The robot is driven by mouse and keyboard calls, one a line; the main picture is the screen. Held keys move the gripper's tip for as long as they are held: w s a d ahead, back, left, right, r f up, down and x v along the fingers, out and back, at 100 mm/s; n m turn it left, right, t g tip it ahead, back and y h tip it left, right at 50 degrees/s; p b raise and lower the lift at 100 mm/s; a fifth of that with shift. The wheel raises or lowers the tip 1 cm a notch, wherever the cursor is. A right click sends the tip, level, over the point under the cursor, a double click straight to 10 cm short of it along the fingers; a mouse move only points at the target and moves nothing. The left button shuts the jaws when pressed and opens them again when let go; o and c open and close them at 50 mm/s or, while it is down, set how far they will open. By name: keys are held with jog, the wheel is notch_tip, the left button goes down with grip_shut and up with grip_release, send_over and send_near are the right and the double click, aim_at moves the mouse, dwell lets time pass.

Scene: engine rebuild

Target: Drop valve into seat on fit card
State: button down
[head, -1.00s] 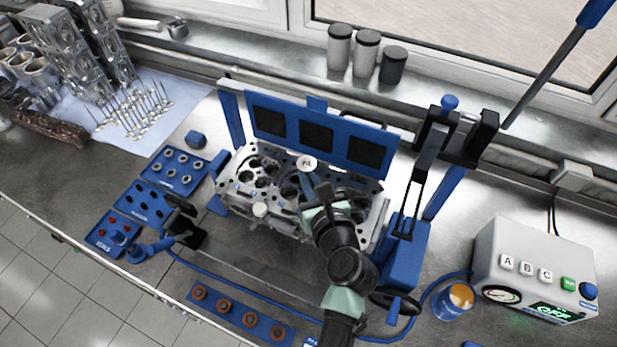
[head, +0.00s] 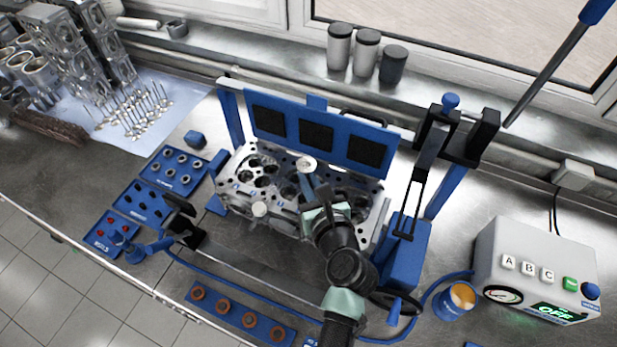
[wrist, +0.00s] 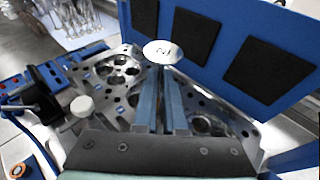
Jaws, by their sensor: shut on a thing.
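A valve (head: 306,164) shows its pale round head at the tips of my gripper (head: 313,183), above the metal cylinder head (head: 236,201). In the wrist view the valve head (wrist: 163,52) carries a dark mark that I cannot read for certain. The two blue fingers of my gripper (wrist: 163,75) are shut on the valve just below its head. Its stem is hidden, so I cannot tell whether it is in a bore. The cylinder head (wrist: 106,105) lies under the fingers with open chambers. I cannot make out a fit card.
A blue frame panel with dark pads (head: 316,134) stands behind the cylinder head. A black and blue lever press (head: 432,150) rises at its right. Blue parts trays (head: 143,203) lie left. A control box (head: 535,270) sits right. Several valves (head: 135,112) stand on a cloth.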

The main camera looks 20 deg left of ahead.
jog(key=shift+f+b, duration=2.1)
jog(key=shift+f, duration=1)
jog(key=c, duration=0.9)
grip_release()
jog(key=b+v, duration=0.1)
jog(key=v, duration=1.2)
jog(key=shift+b, duration=0.35)
